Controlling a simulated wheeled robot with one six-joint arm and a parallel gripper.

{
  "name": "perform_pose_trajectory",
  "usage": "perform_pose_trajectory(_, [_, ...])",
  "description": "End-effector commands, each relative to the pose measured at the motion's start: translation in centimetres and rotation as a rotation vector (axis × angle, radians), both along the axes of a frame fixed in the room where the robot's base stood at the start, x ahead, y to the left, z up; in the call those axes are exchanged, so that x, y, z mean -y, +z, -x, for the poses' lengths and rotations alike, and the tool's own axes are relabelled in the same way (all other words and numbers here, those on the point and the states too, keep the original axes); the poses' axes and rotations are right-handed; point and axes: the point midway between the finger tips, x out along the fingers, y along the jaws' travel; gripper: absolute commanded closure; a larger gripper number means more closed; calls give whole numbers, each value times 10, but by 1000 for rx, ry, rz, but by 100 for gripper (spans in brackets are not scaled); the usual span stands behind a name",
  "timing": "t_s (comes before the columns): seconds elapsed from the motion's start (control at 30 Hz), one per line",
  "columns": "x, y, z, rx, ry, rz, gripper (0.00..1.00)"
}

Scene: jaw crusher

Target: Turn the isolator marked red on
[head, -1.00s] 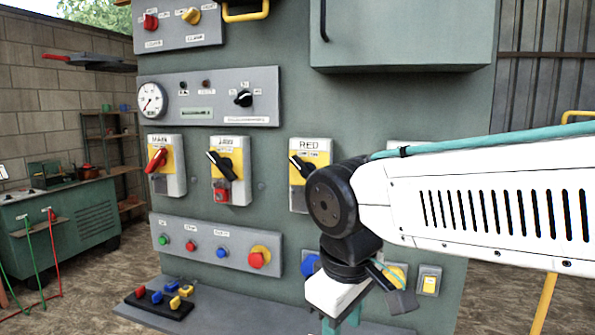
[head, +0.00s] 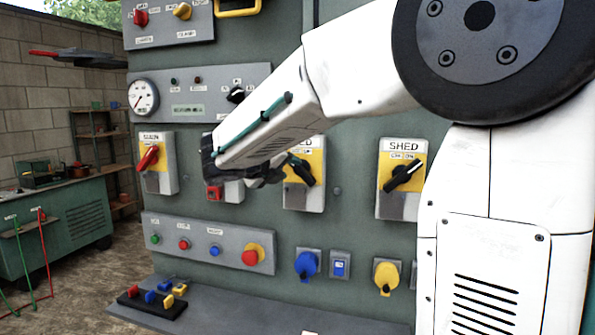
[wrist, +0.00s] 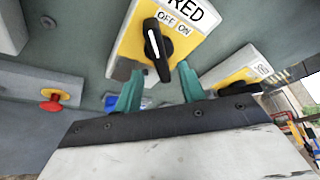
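The isolator marked RED (wrist: 125,45) has a yellow plate with OFF and ON labels and a black rotary handle (wrist: 157,48). In the wrist view the white line on the handle points toward the OFF side. In the head view this isolator (head: 303,197) is partly covered by my arm, and its handle slants to the upper left. My gripper (wrist: 160,84) is open, its two teal fingers apart on either side of the handle's lower end. I cannot tell whether either finger touches it. In the head view the gripper (head: 292,162) is mostly hidden.
An isolator marked SHED (head: 403,180) is to the right. A red-handled isolator (head: 155,165) is at left; another with a red padlock (head: 215,193) is half hidden by my arm. Below are a red button (head: 250,257) and blue (head: 306,264) and yellow (head: 387,275) sockets.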

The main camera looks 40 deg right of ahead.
Motion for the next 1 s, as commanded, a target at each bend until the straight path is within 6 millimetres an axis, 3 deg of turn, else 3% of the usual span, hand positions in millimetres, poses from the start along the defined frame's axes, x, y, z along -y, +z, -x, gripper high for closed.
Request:
perform_pose_trajectory(0.3, [44,-14,-17,1,-3,-2,60])
perform_pose_trajectory(0.7, [53,-16,-20,3,-2,-3,60])
perform_pose_trajectory(0.87, [52,-16,-20,3,-2,-3,100])
perform_pose_trajectory(1.0, [50,-16,-20,4,-1,-4,100])
